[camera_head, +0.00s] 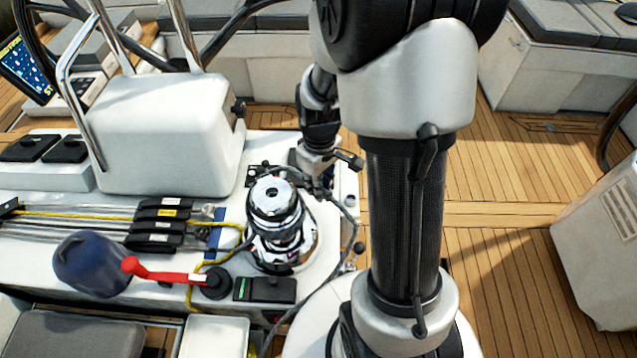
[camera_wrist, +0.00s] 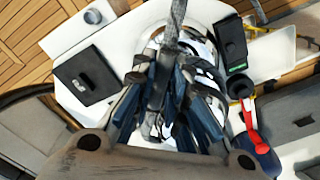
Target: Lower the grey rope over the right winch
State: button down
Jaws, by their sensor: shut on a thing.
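The chrome right winch (camera_head: 275,210) stands on the white cockpit deck. My gripper (camera_head: 317,185) is at its upper right in the head view, near the drum's top. It is shut on the grey rope (camera_head: 352,236), which hangs from it, bends round the winch's right side and runs down to the lower left. In the wrist view my gripper (camera_wrist: 162,70) has the grey rope (camera_wrist: 174,35) between its blue-padded fingers. Part of the winch (camera_wrist: 208,72) shows behind them. The rope looks beside the drum; whether it touches cannot be told.
A yellow line (camera_head: 110,217) runs through black clutches (camera_head: 155,238) to the winch's left. A white pedestal (camera_head: 165,135) rises behind. Wooden floor at right is clear.

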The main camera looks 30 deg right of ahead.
jog(key=shift+f+b, duration=1.95)
jog(key=shift+f, duration=1)
